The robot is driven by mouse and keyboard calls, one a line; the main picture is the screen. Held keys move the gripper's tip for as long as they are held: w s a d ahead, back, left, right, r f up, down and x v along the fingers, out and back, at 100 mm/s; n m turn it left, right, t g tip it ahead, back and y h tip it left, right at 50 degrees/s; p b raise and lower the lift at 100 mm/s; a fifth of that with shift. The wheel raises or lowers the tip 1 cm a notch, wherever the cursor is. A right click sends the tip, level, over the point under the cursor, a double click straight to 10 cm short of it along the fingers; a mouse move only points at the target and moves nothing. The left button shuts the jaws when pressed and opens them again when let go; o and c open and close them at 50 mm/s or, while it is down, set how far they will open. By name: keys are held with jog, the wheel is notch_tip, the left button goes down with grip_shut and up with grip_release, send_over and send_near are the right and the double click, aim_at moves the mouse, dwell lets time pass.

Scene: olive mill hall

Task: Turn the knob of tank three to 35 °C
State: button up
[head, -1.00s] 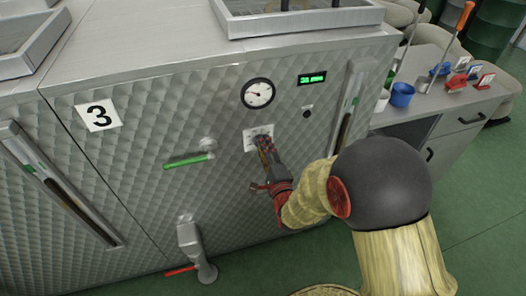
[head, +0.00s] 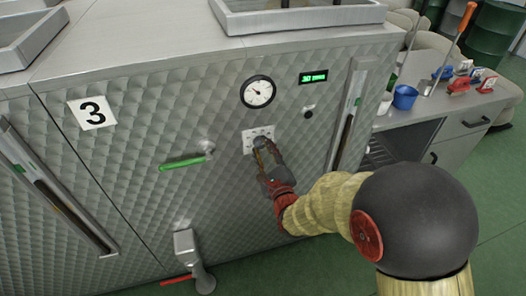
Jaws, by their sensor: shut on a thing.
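Tank three (head: 130,150) has a quilted metal front with a white plate marked 3 (head: 92,112) at its upper left. The white dial plate (head: 249,134) of the knob sits on the front, below the round gauge (head: 258,92). My gripper (head: 263,147) is at this plate, shut on the knob. The fingers hide the knob and the lower part of the plate, so I cannot read its setting. A small green display (head: 313,77) is at the upper right; its text is too small to read surely.
A green-handled lever (head: 184,163) juts out left of my gripper. A spout with a red handle (head: 187,255) is below. A sight glass (head: 348,115) is at the right.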

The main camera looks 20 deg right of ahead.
jog(key=shift+f, duration=0.1)
dwell(0.4)
jog(key=o, duration=1.1)
jog(key=shift+o, duration=0.2)
jog(key=shift+s, duration=0.1)
jog(key=s, duration=1.2)
jog(key=shift+w, duration=0.1)
